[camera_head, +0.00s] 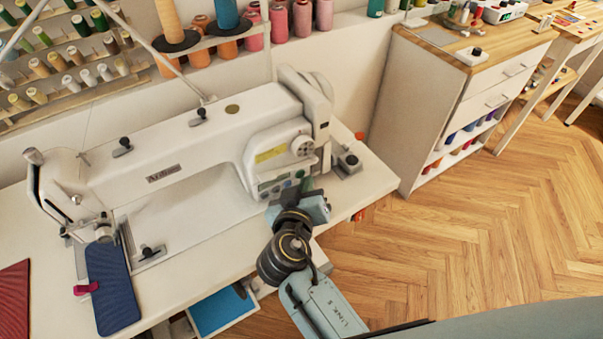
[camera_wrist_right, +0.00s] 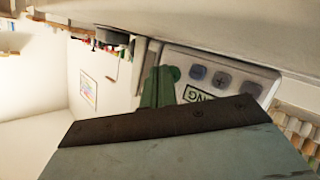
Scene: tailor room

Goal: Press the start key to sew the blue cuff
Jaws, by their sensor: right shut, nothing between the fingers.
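The blue cuff (camera_head: 112,290) lies on the white sewing machine's (camera_head: 180,160) bed at the left, its far end under the needle head. A small pink clip (camera_head: 86,288) sits on its left edge. The key panel (camera_head: 268,192) is on the machine's right-hand front and has several round keys. My right gripper (camera_head: 306,184) is shut and empty, its green fingertips at the panel's right end. In the right wrist view the fingertips (camera_wrist_right: 160,87) are against or just in front of the panel (camera_wrist_right: 240,70). They hide part of it, and I cannot tell which key they touch. My left gripper is out of view.
Thread spools (camera_head: 278,22) stand behind the machine. A red fabric piece (camera_head: 14,300) lies at the far left. A white cabinet (camera_head: 470,90) stands at the right, with open wooden floor (camera_head: 480,230) before it.

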